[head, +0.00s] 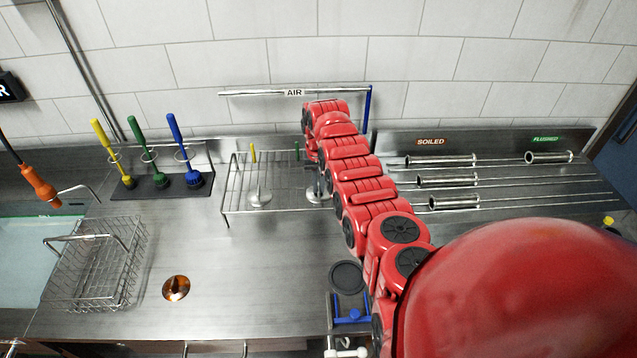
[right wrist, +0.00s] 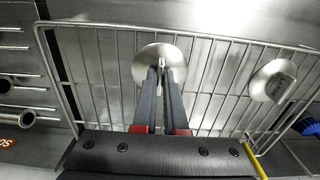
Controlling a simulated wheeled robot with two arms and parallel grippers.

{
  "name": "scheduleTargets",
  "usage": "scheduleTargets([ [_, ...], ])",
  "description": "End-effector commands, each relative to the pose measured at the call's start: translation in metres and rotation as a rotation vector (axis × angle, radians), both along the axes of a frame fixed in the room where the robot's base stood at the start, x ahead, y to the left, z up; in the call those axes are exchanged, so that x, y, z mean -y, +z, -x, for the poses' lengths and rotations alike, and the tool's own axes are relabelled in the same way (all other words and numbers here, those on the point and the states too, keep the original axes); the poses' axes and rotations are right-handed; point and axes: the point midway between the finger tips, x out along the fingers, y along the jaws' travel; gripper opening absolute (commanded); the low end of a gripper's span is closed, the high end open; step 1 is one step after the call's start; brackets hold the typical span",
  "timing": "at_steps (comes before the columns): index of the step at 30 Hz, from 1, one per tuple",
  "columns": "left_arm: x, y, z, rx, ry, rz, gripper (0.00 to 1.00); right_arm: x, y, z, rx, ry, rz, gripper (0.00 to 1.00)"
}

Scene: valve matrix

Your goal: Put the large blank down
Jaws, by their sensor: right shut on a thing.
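My right gripper (right wrist: 162,72) is shut on the upright handle of a round steel blank (right wrist: 140,70), taken as the large blank. That blank also shows in the head view (head: 318,194), low over the right part of the wire rack (head: 240,213). I cannot tell whether it touches the wires. A second steel blank (head: 259,197), with marking on its face, lies on the rack to the left; it also shows in the right wrist view (right wrist: 272,80). My red right arm hides the rack's right end and most of the gripper in the head view.
A brush stand (head: 150,185) and a wire basket (head: 100,270) are at the left. Steel spools lie on rods under the SOILED sign (head: 430,142) at the right. An AIR pipe (head: 260,93) runs above the rack. Bare bench (head: 240,270) lies in front of the rack.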

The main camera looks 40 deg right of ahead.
Motion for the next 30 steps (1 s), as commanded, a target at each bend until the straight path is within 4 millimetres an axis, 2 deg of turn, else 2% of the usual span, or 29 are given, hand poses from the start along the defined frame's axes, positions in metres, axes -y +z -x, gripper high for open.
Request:
scheduleTargets([
  [12, 0.0, -0.0034, 0.0001, 0.0, 0.0, 0.0, 0.5, -0.0001, -0.006, -0.0005, 0.002, 0.001, 0.001, 0.0],
  [13, 0.0, -0.0025, 0.0, 0.0, 0.0, 0.0, 0.5, 0.0001, -0.0052, -0.0003, 0.002, 0.0, 0.001, 0.13],
  [17, 0.0, -0.0018, 0.0, 0.0, 0.0, 0.0, 0.5, 0.0, -0.0045, -0.0002, 0.002, 0.001, 0.001, 0.36],
  [18, 0.0, -0.0018, 0.0, 0.0, 0.0, 0.0, 0.5, 0.0001, -0.0045, -0.0003, 0.002, 0.001, 0.001, 0.39],
  [28, 0.0, 0.0027, 0.0, 0.0, 0.0, 0.0, 0.5, 0.0003, 0.0006, -0.0002, 0.002, 0.0, 0.001, 0.39],
  [30, 0.0, -0.0022, 0.0, 0.0, 0.0, 0.0, 0.5, 0.0003, 0.0012, -0.0007, 0.002, 0.0, 0.001, 0.39],
])
